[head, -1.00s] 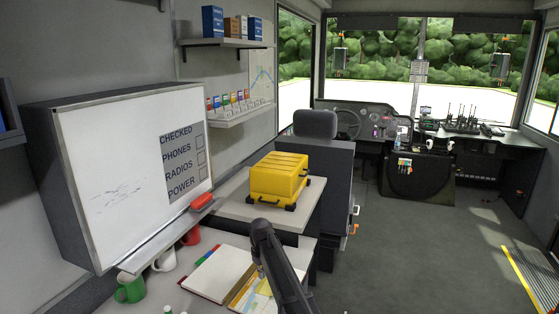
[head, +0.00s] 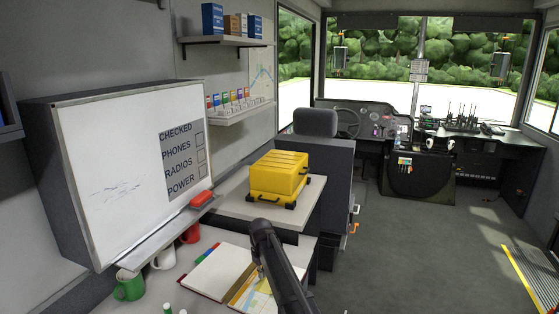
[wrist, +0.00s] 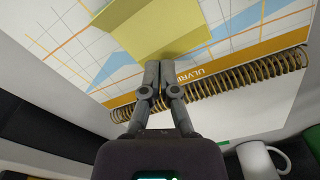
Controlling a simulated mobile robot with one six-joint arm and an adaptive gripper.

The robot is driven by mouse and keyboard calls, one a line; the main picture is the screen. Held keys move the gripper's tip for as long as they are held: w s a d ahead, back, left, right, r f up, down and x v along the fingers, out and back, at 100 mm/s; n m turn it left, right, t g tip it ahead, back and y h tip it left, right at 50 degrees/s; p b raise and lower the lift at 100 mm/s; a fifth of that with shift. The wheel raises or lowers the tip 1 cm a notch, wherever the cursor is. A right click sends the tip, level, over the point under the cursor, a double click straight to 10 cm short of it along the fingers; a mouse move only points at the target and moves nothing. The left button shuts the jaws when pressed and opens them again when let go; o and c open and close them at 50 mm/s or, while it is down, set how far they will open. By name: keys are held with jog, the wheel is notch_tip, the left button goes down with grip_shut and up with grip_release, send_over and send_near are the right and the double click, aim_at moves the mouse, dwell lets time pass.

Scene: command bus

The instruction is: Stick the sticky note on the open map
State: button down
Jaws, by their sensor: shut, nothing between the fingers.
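The open map (wrist: 240,42) fills the upper part of the wrist view, with a grid, blue patches, orange lines and a brown spiral binding. In the head view the map (head: 262,303) shows on the desk, partly behind my arm. A yellow sticky note (wrist: 150,30) lies over the map in the wrist view, with a crease or raised part; I cannot tell if all of it touches. My gripper (wrist: 159,68) is shut and empty, its fingertips at the note's edge close to the binding. In the head view my fingertips are hidden.
A white notebook page (head: 219,268) adjoins the map. Green (head: 128,287), white (head: 163,258) and red (head: 191,235) mugs stand left on the desk below the whiteboard (head: 110,160). A yellow case (head: 279,177) sits on the counter behind.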

jog(key=shift+f+b, duration=0.85)
dwell(0.7)
jog(key=shift+r, duration=0.2)
dwell(0.4)
jog(key=shift+r+p, duration=2.35)
jog(key=shift+p, duration=0.2)
jog(key=s+d+r+m+p, duration=0.3)
jog(key=s+d+m, duration=0.1)
jog(key=s+d, duration=0.7)
jog(key=s+d+r+m+p, duration=0.4)
jog(key=s+d, duration=0.8)
jog(key=s, duration=0.3)
jog(key=shift+r, duration=0.15)
